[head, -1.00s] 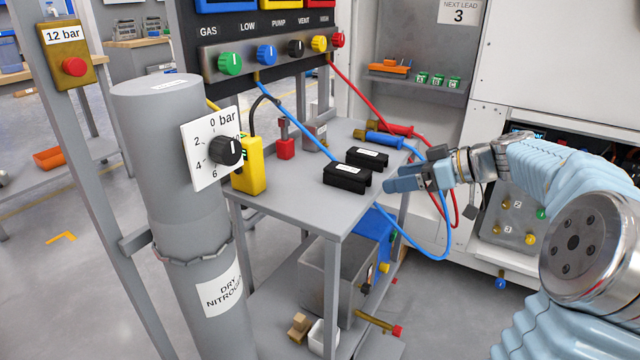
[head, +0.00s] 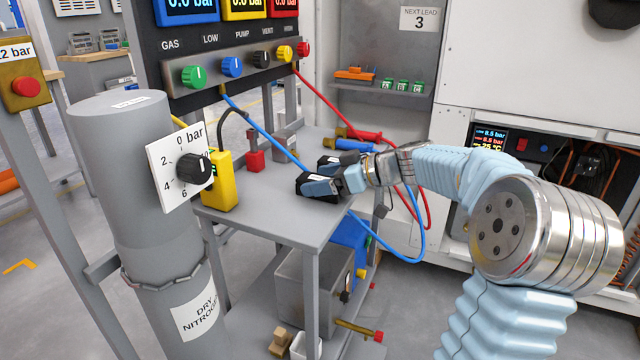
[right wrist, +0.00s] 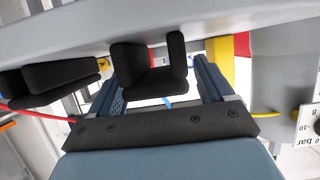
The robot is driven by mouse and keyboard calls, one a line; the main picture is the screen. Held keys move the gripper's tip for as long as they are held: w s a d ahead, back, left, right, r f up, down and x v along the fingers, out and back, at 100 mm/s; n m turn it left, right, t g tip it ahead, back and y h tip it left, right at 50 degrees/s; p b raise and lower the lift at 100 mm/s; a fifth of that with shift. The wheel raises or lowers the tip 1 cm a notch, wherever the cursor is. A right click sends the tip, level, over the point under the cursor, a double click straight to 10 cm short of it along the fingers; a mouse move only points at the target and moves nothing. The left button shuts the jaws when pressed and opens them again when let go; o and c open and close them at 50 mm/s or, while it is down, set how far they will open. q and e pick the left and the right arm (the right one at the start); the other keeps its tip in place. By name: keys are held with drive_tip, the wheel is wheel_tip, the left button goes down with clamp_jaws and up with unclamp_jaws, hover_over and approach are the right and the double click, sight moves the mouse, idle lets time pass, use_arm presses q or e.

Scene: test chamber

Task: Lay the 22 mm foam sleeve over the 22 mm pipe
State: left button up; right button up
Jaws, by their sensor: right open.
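Two black foam sleeves with a U-shaped section lie on the grey cart top: a near one (head: 306,187) and a far one (head: 325,161). Their labels are too small or hidden to read, so I cannot tell which is 22 mm. My right gripper (head: 335,186) is open at the near sleeve. In the right wrist view the gripper (right wrist: 160,88) has one finger on each side of a sleeve (right wrist: 146,68), with gaps showing; the other sleeve (right wrist: 55,80) lies to the left. I cannot make out the 22 mm pipe. My left gripper is not in view.
A blue hose (head: 262,130) and a red hose (head: 335,100) run past the cart top (head: 265,205). A yellow device (head: 218,182) and a grey nitrogen cylinder (head: 130,150) stand to the left. A white cabinet (head: 535,65) with an open bay stands at the right.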

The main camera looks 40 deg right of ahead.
drive_tip(key=shift+w+a+f, duration=0.15)
drive_tip(key=shift+w, duration=0.1)
drive_tip(key=c, duration=1)
drive_tip(key=shift+c, duration=0.2)
